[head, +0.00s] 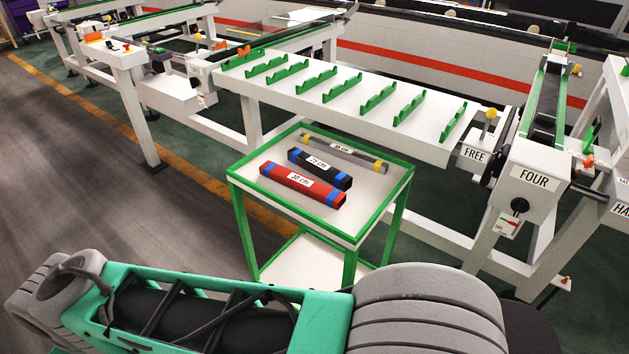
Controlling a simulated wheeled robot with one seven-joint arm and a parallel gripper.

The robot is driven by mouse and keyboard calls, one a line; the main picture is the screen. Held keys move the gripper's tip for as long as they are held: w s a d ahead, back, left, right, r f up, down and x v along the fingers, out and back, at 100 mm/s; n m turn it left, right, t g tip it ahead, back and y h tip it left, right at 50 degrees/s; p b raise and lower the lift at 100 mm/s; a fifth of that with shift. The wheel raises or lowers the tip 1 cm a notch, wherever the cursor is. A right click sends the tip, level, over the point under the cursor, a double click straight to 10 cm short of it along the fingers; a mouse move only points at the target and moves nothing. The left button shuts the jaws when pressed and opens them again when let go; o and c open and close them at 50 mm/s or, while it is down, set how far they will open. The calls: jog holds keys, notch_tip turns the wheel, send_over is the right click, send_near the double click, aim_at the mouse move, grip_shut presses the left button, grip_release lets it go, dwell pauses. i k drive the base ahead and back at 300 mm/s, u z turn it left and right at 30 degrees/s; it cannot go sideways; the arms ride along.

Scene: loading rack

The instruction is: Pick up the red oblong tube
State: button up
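A red oblong tube (298,187) with blue bands near its ends and a white label reading "30 cm" lies on the top shelf of a green-framed cart (376,203). It is the nearest of three tubes there and lies slantwise, its right end closer to me. My arm crosses the bottom of the head view in front of the cart. My gripper is not in view.
A black tube (333,179) with blue bands and a thin grey tube (368,160) with yellow bands lie behind the red one. Behind the cart stands a white rack table (290,100) with green notched holders. Conveyors flank it. Open floor (80,190) lies left.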

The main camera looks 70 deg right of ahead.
aim_at(334, 199)
jog(key=z, duration=1.05)
jog(key=i, duration=0.85)
jog(key=z, duration=0.9)
